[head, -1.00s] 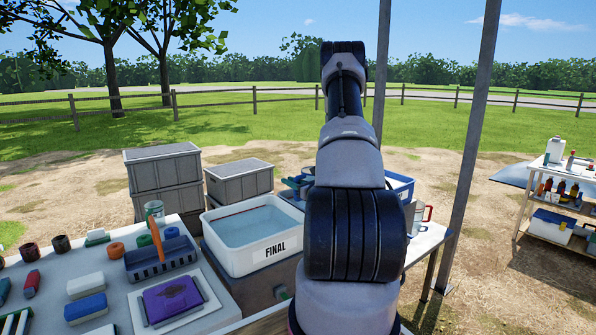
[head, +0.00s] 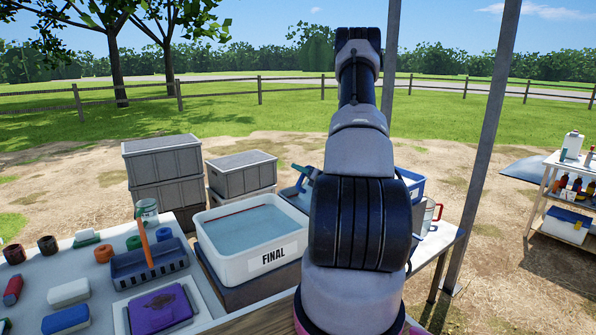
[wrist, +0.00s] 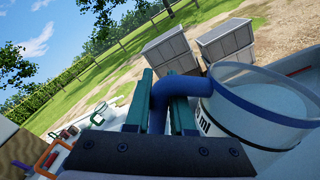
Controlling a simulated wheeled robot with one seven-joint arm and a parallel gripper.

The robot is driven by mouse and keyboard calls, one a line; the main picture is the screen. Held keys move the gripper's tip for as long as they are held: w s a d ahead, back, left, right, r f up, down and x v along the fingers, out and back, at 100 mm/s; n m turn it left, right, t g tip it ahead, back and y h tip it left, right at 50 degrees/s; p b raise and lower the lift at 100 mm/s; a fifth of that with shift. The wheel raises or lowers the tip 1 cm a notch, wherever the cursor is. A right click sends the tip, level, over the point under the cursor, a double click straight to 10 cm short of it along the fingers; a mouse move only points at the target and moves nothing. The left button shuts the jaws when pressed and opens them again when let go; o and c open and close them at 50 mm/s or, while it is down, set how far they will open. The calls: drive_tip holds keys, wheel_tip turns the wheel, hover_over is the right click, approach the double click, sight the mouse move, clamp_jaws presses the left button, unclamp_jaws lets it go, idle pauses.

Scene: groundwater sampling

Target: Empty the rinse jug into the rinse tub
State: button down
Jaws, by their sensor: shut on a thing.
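In the wrist view my gripper (wrist: 168,112) is shut on the blue handle (wrist: 178,86) of a jug. The jug (wrist: 262,105) is pale with a blue rim and fills the right side of that view. Its rim slants against the horizon, so it looks tilted; its contents are not clear. In the head view a white tub (head: 252,264) labelled FINAL holds water. Another tub or box with a blue rim (head: 412,184) is half hidden behind my arm. I cannot tell which is the rinse tub. The jug is mostly hidden behind my arm there.
Grey crates (head: 165,160) stand behind the FINAL tub. A table at left holds a dark blue caddy (head: 150,264), a purple pad (head: 160,309) and several small items. A mug with a red handle (head: 431,215) stands right of my arm, near a metal post (head: 482,150).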

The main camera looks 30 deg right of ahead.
drive_tip(key=shift+w+d+m, duration=0.1)
drive_tip(key=shift+d+m, duration=0.4)
drive_tip(key=shift+m, duration=0.6)
drive_tip(key=d+m, duration=0.1)
drive_tip(key=d+r+m, duration=0.2)
drive_tip(key=m, duration=0.1)
drive_tip(key=shift+w+d, duration=0.2)
drive_tip(key=w+d+r+m, duration=0.1)
drive_tip(key=d+r+m, duration=0.2)
drive_tip(key=d+m, duration=0.4)
drive_tip(key=shift+w+d+m, duration=0.15)
drive_tip(key=shift+d+m, duration=0.15)
drive_tip(key=shift+d, duration=0.35)
idle(0.9)
